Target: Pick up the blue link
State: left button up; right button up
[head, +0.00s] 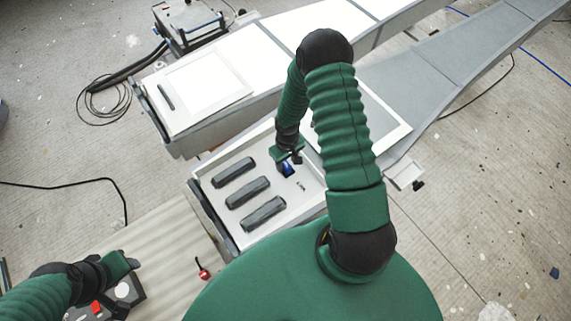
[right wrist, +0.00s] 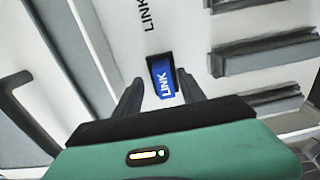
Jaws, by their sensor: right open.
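The blue link (head: 287,169) is a small blue block in the light tray, next to a printed "LINK" label. My right gripper (head: 288,160) is over the tray at the link. In the wrist view the right gripper (right wrist: 158,82) is open, with a finger on either side of the link; whether they touch it I cannot tell. My left gripper (head: 128,262) is at the lower left, away from the link; its jaws are unclear.
A control box with a red button (head: 97,307) is by my left gripper.

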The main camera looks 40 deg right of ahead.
jog(key=shift+s+a+r, duration=0.2)
jog(key=shift+a, duration=0.1)
jog(key=shift+c, duration=0.7)
jog(key=shift+a, duration=0.15)
jog(key=shift+c, duration=1.3)
jog(key=shift+w+a, duration=0.1)
jog(key=shift+w, duration=0.05)
jog(key=c, duration=0.5)
grip_shut()
jog(key=shift+d, duration=0.2)
